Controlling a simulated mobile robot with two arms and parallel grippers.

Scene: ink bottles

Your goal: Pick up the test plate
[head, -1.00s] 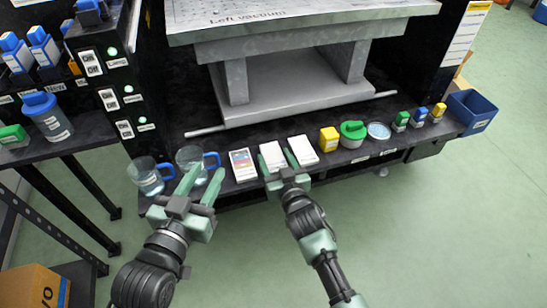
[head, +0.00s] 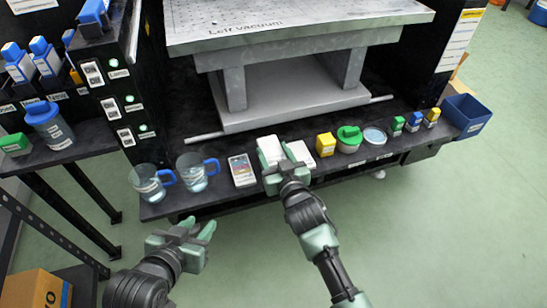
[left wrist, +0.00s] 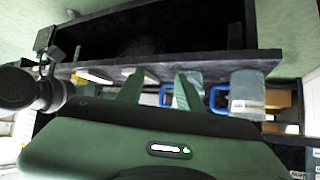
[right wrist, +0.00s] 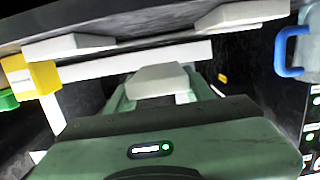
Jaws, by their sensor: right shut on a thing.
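Three flat plates are in the head view's front row: one with a coloured print (head: 243,170) and two plain white ones. No label tells me which is the test plate. My right gripper (head: 271,172) is shut on the middle white plate (head: 269,149). The right wrist view shows this plate (right wrist: 158,80) between the fingers, raised clear of the shelf. The other white plate (head: 299,152) lies on the shelf just right of it. My left gripper (head: 200,225) is open and empty, in front of and below the shelf edge; its spread fingers show in the left wrist view (left wrist: 160,88).
Two mugs with blue handles (head: 196,172) stand left of the plates. A yellow block (head: 326,144), a green-lidded jar (head: 349,138), a round dish (head: 374,136) and small bottles (head: 414,121) stand to the right. A grey stand (head: 290,95) is behind. The floor in front is clear.

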